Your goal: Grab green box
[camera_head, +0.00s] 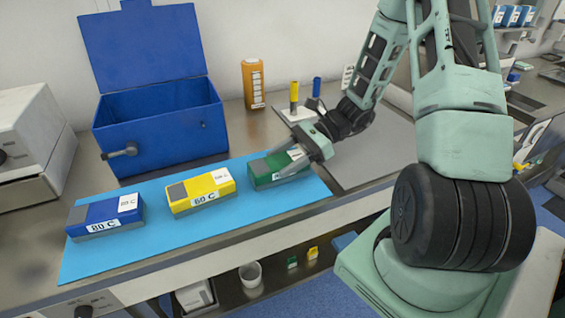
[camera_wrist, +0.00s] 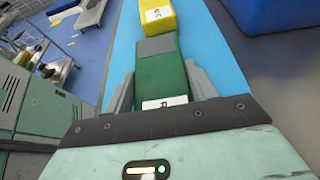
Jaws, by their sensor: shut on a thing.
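The green box (camera_head: 262,172) lies at the right end of the blue mat (camera_head: 150,246), with a grey patch on top and a white label. My gripper (camera_head: 302,160) is shut on it from the right. In the wrist view the green box (camera_wrist: 161,75) sits between the two grey fingers of my gripper (camera_wrist: 161,88), one along each long side. Its near end is hidden by the gripper body. I cannot tell whether the box is clear of the mat.
A yellow box (camera_head: 200,192) marked 60 C and a blue box (camera_head: 105,216) marked 80 C lie left on the mat. Behind stand an open blue case (camera_head: 160,128), an orange bottle (camera_head: 253,83) and a white rack (camera_head: 298,105) with yellow and blue items.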

